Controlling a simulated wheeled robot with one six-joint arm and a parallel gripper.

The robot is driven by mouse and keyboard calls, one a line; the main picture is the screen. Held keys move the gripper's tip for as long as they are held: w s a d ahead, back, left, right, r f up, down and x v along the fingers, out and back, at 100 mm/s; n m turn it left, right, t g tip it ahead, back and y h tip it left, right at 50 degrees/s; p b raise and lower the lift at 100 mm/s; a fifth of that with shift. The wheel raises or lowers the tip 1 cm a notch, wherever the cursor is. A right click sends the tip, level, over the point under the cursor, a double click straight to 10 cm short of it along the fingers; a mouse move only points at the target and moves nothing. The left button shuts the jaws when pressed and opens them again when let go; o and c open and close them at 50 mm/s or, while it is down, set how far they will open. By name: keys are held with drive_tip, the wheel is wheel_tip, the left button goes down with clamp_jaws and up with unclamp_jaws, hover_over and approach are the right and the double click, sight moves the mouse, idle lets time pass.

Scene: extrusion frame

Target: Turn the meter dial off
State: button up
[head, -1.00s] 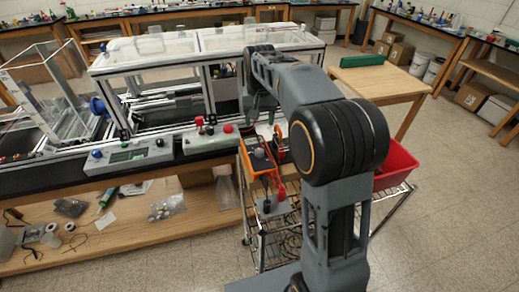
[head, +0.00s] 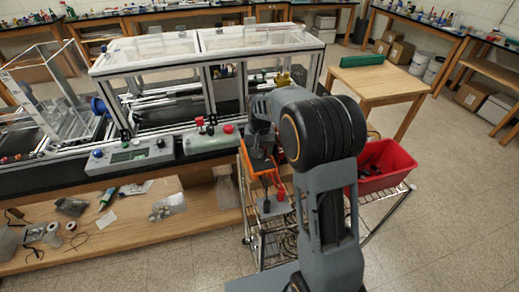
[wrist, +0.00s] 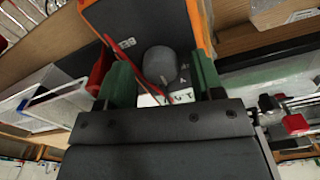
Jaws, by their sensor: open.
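The meter is a dark box with an orange edge. In the head view the meter (head: 259,168) sits on the wire cart, partly covered by my arm. In the wrist view the meter (wrist: 140,22) fills the top middle, and its round grey dial (wrist: 160,64) shows between my fingers. My gripper (wrist: 163,82) is open, with one green finger on each side of the dial. I cannot tell whether the fingers touch it. The dial's pointer setting is not readable.
A bench with a clear-topped frame enclosure (head: 200,50) and control boxes (head: 130,155) stands left of my arm. A red bin (head: 388,165) sits on the wire cart (head: 262,238) at right. A wooden table (head: 380,85) stands behind. Floor at right is clear.

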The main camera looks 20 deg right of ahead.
drive_tip(key=shift+c, duration=0.2)
drive_tip(key=c, duration=0.9)
drive_tip(key=shift+n, duration=0.4)
drive_tip(key=n, duration=0.5)
drive_tip(key=shift+n+b, duration=0.4)
drive_tip(key=n, duration=0.5)
drive_tip(key=shift+n, duration=0.3)
drive_tip(key=o, duration=0.9)
